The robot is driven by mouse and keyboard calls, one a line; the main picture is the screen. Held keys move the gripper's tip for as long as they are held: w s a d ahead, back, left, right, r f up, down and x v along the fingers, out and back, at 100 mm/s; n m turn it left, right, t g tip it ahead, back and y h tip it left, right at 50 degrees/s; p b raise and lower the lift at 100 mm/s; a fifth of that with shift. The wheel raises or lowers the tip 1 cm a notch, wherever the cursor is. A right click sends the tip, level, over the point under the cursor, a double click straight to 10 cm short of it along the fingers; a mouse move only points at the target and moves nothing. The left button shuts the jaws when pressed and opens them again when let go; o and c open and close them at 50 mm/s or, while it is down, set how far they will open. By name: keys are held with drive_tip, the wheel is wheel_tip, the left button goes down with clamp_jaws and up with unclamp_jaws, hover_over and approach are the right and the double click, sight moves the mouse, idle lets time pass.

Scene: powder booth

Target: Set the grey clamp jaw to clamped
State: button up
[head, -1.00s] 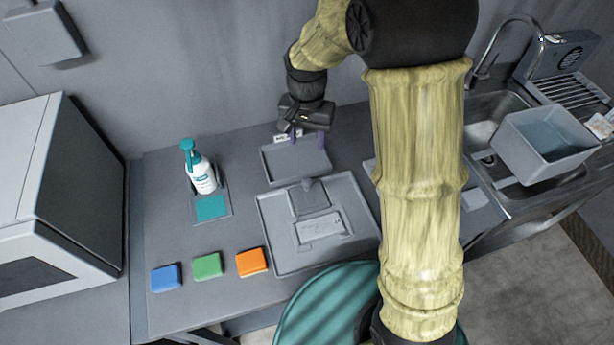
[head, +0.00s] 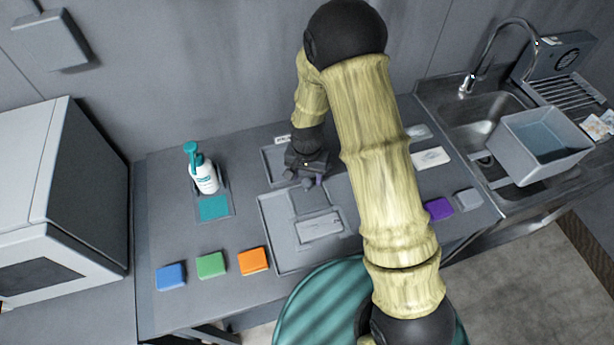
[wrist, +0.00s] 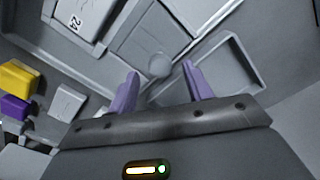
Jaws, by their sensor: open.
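The grey clamp jaw (head: 310,202) is a flat plate on a large grey tray (head: 284,262). It also shows in the wrist view (wrist: 150,38), with a round grey knob (wrist: 159,65) at its end nearest me. My gripper (head: 311,181) is low over the back edge of that tray and hides the knob in the head view. In the wrist view my gripper (wrist: 160,72) has its two purple fingers apart, one on each side of the knob. I cannot tell whether a finger touches it. A pale plate marked 24 (wrist: 82,16) lies beyond the jaw.
A smaller grey tray (head: 270,165) lies behind my gripper. A spray bottle (head: 204,177) stands to the left. Blue (head: 171,277), green (head: 211,265) and orange (head: 253,261) blocks line the front. A purple block (head: 438,209) and a sink (head: 475,125) are to the right.

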drive_tip(key=shift+f, duration=1.05)
